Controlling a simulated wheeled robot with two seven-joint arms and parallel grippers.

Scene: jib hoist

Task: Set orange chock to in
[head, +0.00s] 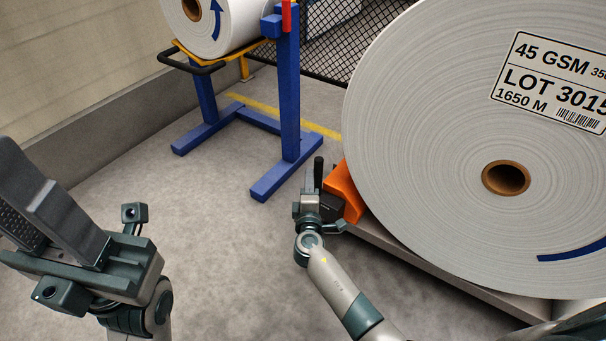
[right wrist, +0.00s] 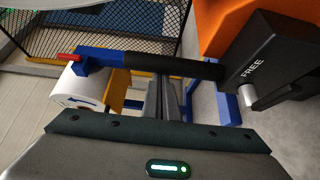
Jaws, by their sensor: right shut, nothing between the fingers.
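The orange chock (head: 343,190) sits against the lower left of the big paper roll (head: 430,150). It also shows at the top right of the right wrist view (right wrist: 225,22). A black box marked FREE (right wrist: 262,68) is on it, with a black lever handle (right wrist: 170,64) reaching left; the handle stands up in the head view (head: 318,172). My right gripper (head: 309,175) is shut and empty beside the handle; its fingertips (right wrist: 166,85) end close to it. I cannot tell if they touch. My left gripper (head: 45,190) is far left, away from the chock, its opening unclear.
A grey platform (head: 430,268) lies under the big roll. A blue stand (head: 288,110) with a smaller white roll (head: 232,22) is behind my right gripper. A mesh fence (head: 330,55) runs behind. The floor between my arms is clear.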

